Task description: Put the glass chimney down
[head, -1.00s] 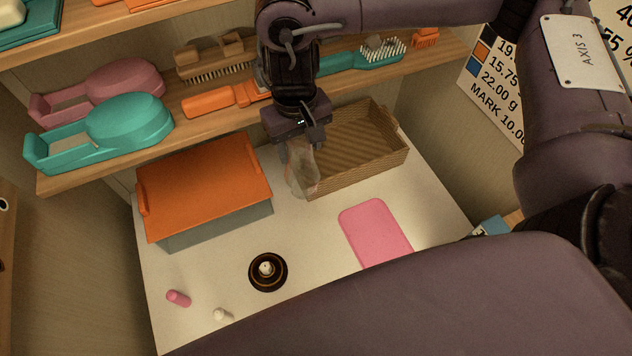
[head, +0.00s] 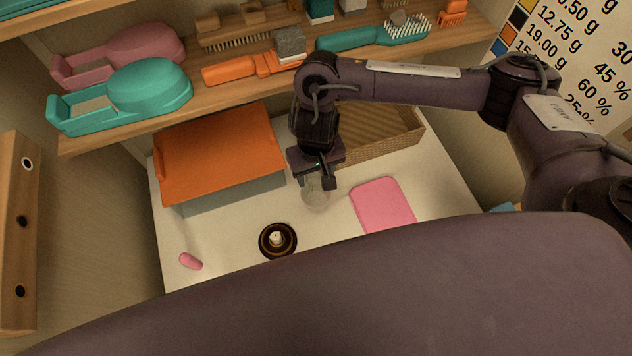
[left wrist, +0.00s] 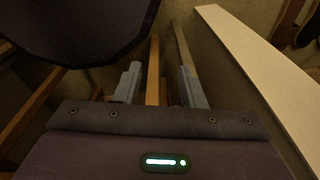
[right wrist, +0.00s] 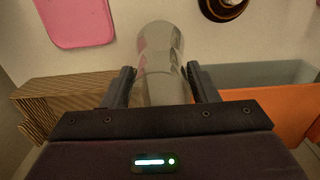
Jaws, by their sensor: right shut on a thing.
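In the right wrist view the chimney (right wrist: 160,62) extends away from between the two fingers of the right gripper (right wrist: 163,84). I cannot tell whether its far end touches the table. A dark round base with a pale centre (head: 277,240) stands left of and nearer than the chimney. My left gripper (left wrist: 157,84) shows only in the left wrist view, with its fingers apart and nothing between them.
A grey box with an orange lid (head: 219,154) stands at the back left of the table. A woven basket (head: 385,147) is behind my right arm. A pink mat (head: 383,204) lies at right, a pink piece (head: 190,261) at front left. Shelves with brushes run behind.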

